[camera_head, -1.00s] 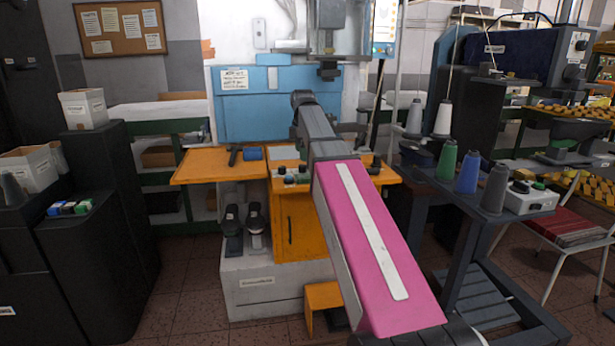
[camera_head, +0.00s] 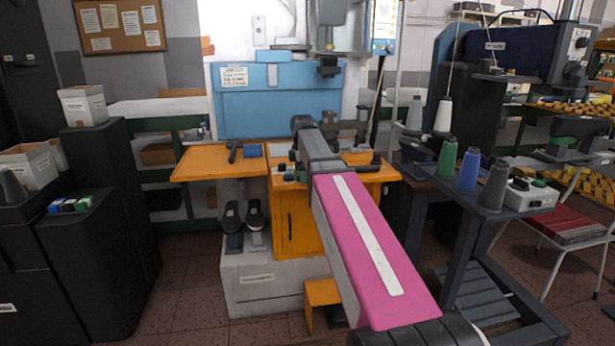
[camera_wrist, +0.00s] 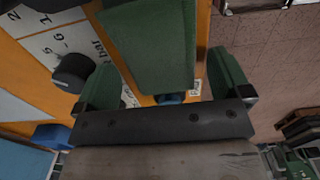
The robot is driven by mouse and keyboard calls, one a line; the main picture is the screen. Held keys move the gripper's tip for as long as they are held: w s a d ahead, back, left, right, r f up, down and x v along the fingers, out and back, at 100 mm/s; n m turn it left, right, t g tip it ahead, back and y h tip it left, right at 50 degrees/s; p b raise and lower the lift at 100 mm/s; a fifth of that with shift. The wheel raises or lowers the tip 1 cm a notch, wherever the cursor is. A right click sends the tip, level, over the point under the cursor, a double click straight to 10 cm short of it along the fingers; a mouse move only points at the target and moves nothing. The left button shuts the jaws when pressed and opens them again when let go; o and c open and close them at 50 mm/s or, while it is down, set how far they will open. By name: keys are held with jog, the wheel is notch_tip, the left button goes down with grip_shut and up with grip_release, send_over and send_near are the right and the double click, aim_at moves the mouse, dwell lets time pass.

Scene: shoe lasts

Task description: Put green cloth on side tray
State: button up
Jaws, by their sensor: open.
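In the wrist view a green, block-like piece (camera_wrist: 150,40), apparently the green cloth, lies between the two green fingers of my gripper (camera_wrist: 162,60). The fingers are spread apart, one on each side of it; I cannot tell whether either touches it. In the head view the cloth and the fingers are hidden by my arm, whose end is over the right part of the orange worktop. The orange side tray (camera_head: 200,172) extends at the left of the machine and holds a dark tool (camera_head: 234,150) and a blue block (camera_head: 252,150).
A control panel with a black knob (camera_wrist: 72,70) is close beside my gripper. The blue machine front (camera_head: 265,100) rises behind the worktop. Several thread cones, including a green one (camera_head: 447,160), stand on a stand at the right. The side tray's left part is clear.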

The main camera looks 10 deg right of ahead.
jog(key=c, duration=1.1)
jog(key=shift+o, duration=0.2)
jog(key=shift+r, duration=0.1)
